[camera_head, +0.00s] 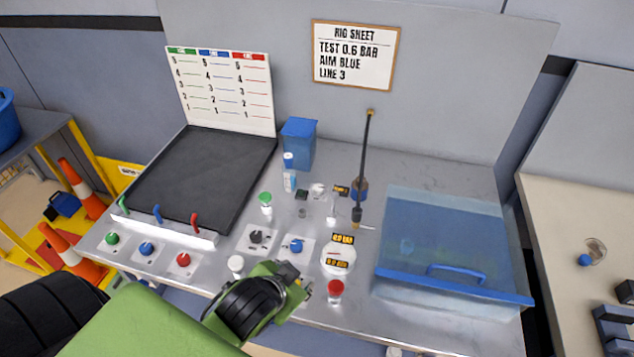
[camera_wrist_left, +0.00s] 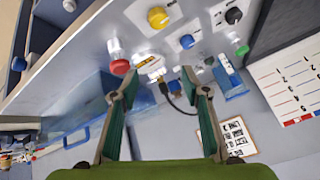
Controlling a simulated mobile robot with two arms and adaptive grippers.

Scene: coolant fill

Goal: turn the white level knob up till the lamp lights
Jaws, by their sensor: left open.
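The white level knob (camera_head: 235,263) stands on the panel near the bench's front edge, just left of my left gripper in the head view. My left gripper (camera_head: 292,277) is over the front of the panel, apart from the knob. In the left wrist view my left gripper (camera_wrist_left: 150,85) has its fingers spread with nothing held. I cannot make out the white knob there. A yellow dome (camera_wrist_left: 158,17) sits on the panel in the wrist view, perhaps the lamp; I cannot tell whether it is lit. My gripper hides its spot in the head view. My right gripper is not seen.
A clear blue bin (camera_head: 455,284) fills the bench's right side; a black tray (camera_head: 205,180) lies left.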

